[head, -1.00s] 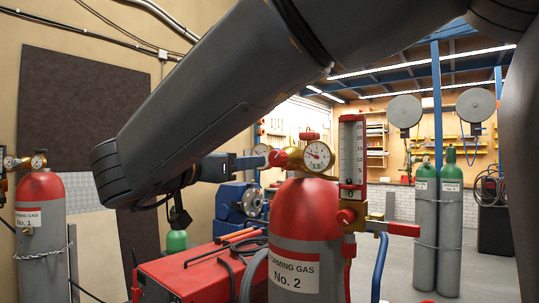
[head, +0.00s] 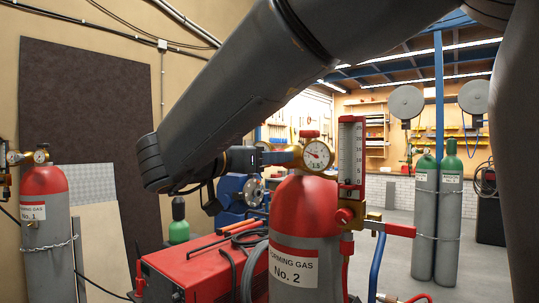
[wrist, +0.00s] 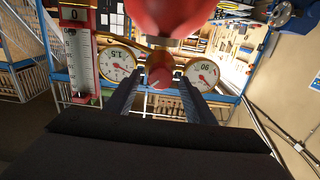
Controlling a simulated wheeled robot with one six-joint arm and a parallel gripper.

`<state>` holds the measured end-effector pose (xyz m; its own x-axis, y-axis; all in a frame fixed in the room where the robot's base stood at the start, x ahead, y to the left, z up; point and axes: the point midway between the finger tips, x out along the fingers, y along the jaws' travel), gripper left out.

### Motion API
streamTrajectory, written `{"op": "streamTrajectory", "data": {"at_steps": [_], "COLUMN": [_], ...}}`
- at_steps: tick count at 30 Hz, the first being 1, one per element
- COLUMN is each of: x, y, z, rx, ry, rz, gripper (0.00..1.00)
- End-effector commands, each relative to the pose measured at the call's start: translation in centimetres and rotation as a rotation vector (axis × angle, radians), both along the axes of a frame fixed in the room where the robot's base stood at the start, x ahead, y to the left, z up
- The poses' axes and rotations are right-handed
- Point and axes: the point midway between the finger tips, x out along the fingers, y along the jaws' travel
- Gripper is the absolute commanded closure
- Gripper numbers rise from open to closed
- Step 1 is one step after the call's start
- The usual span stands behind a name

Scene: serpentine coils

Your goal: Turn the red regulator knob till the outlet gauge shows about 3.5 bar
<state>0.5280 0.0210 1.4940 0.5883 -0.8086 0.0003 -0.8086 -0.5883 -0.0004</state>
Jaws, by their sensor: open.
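The red regulator knob (wrist: 159,77) shows in the wrist view, between the two fingers of my open gripper (wrist: 160,88). Whether the fingers touch it is unclear. A round white gauge (wrist: 118,63) sits left of the knob and another (wrist: 204,75) right of it; their needles are too small to read surely, and I cannot tell which is the outlet gauge. In the head view my gripper (head: 277,158) is at the brass regulator, beside a gauge (head: 317,155) with a red needle. The knob is mostly hidden there by the fingers.
The red-topped gas cylinder No. 2 (head: 306,210) stands below the regulator. A flowmeter tube (head: 351,150) and red-handled valve (head: 400,230) are close on its right. A red machine (head: 190,270) stands left of it. Cylinder No. 1 (head: 45,235) is far left.

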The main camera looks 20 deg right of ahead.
Motion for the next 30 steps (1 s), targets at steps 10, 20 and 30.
{"op": "streamTrajectory", "data": {"at_steps": [10,20,30], "x": [0.0,0.0,-0.03], "y": [0.01,0.02,-0.05], "z": [-0.03,-0.05,-0.18], "rx": [0.0,0.012,0.124], "ry": [0.0,-0.017,-0.171], "rz": [0.0,0.0,-0.001], "gripper": [0.79,0.92,0.92]}}
